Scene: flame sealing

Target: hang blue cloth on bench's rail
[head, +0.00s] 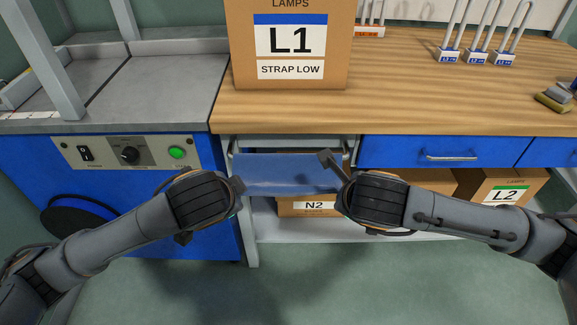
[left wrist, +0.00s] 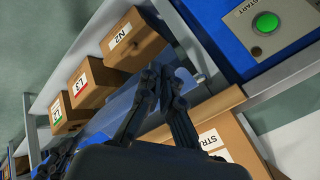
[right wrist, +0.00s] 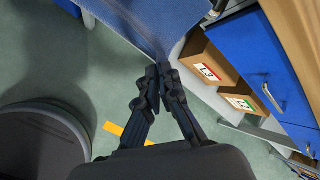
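The blue cloth (head: 285,174) is spread between my two grippers, in front of the opening under the bench top. The bench's rail (head: 292,138) runs across that opening, just above the cloth in the head view. My left gripper (head: 238,188) is shut on the cloth's left side; the cloth also shows in the left wrist view (left wrist: 122,103). My right gripper (head: 330,163) is shut on its right side; the right wrist view also shows the cloth (right wrist: 145,25). Whether the cloth touches the rail cannot be told. The exact pinch points are partly hidden by the fingers.
A large L1 carton (head: 290,75) stands on the wooden bench top (head: 400,85). Blue drawers (head: 440,151) are right of the opening. Cartons N2 (head: 307,207) and L2 (head: 505,187) sit on the lower shelf. A control panel (head: 125,153) is at left.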

